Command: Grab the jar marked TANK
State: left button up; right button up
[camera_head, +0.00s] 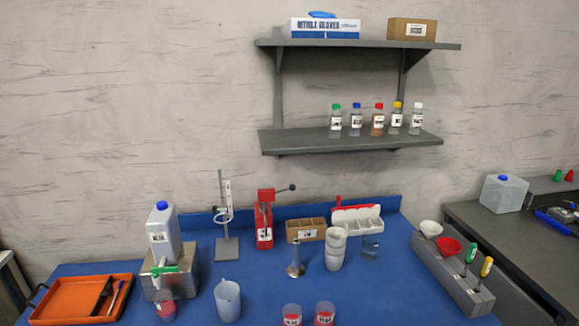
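Two small jars with pale lids and red contents stand side by side at the front edge of the blue table, a left jar (292,315) and a right jar (324,314). The bottom of the picture cuts both off. A third jar (166,307) with red in it stands at the front left, below the green tap of a canister. Neither of my grippers is in view.
A grey canister (163,236) sits on a metal stand left of a clear beaker (228,300). An orange tray (63,300) lies at far left. Stacked white cups (335,248) stand behind the two jars. Capped bottles (378,120) line the lower shelf. Blue tabletop right of the jars is clear.

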aim_at(166, 306)
jog(key=i+u, duration=0.15)
jog(key=u, duration=0.75)
